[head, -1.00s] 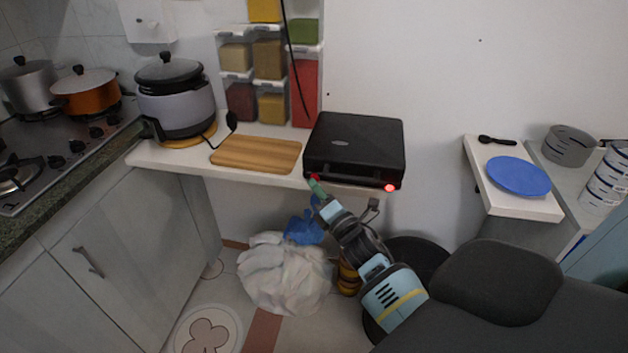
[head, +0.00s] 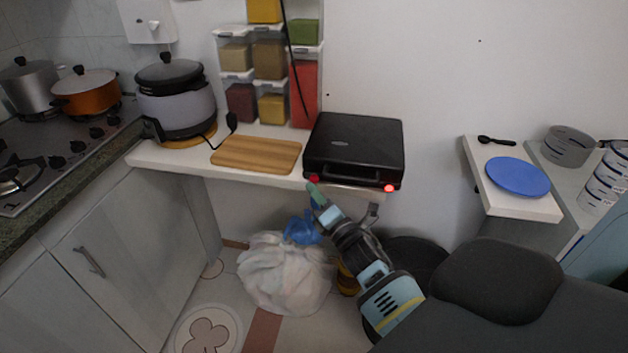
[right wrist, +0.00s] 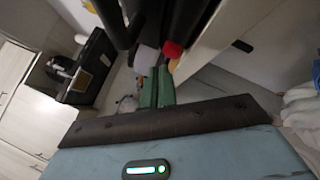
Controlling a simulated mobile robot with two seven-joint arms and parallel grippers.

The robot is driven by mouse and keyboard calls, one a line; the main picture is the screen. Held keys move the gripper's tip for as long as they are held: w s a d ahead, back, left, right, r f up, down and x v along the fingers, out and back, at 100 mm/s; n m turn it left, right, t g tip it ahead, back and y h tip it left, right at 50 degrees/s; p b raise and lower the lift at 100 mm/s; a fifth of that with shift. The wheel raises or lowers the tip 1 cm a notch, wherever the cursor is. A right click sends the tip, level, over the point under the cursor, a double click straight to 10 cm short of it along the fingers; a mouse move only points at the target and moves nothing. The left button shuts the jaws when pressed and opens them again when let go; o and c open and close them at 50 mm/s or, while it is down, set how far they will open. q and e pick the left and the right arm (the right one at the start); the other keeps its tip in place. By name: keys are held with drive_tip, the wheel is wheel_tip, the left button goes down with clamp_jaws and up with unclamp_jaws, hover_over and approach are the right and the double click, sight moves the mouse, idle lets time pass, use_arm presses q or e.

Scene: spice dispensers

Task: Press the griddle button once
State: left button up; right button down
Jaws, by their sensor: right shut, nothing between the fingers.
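The black griddle (head: 353,145) sits closed on the white counter in the head view. A small red button (head: 314,180) is at its front left corner, and a brightly lit red light (head: 389,188) is at its front right corner. My right gripper (head: 312,189) is shut and empty, with its green fingertips just in front of and below the red button. In the right wrist view the shut green fingers (right wrist: 155,88) point toward the red button (right wrist: 172,48), with a small gap seeming to show between them. My left gripper is not in view.
A wooden board (head: 256,154) and a rice cooker (head: 175,100) stand left of the griddle. Spice dispensers (head: 270,60) hang on the wall behind. A white bag (head: 285,275) lies on the floor below. A blue plate (head: 518,177) is at the right.

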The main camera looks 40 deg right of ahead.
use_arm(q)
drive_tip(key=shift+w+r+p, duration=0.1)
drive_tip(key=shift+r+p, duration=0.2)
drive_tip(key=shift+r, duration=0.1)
use_arm(e)
drive_tip(key=s+a, duration=0.3)
drive_tip(key=shift+s+a, duration=0.15)
drive_tip(key=shift+a, duration=0.25)
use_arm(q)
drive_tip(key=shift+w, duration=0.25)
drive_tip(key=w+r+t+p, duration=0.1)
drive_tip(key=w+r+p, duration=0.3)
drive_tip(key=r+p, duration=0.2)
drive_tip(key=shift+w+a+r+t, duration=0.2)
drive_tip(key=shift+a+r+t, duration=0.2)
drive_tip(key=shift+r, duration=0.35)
use_arm(e)
drive_tip(key=s+a+f+m+g+y, duration=0.1)
drive_tip(key=s+a+f+m+g, duration=0.3)
drive_tip(key=s+m, duration=0.3)
drive_tip(key=s+a+f+m+g+y, duration=0.1)
drive_tip(key=s+a+f+m+g, duration=0.3)
drive_tip(key=s, duration=1.3)
drive_tip(key=s+a+f+m+g+y, duration=0.1)
drive_tip(key=s+a+f+m+g, duration=0.2)
drive_tip(key=s+a+f+m, duration=0.3)
drive_tip(key=s+f+m, duration=0.2)
drive_tip(key=s+m, duration=0.2)
drive_tip(key=s, duration=0.2)
drive_tip(key=shift+f+g+y, duration=0.4)
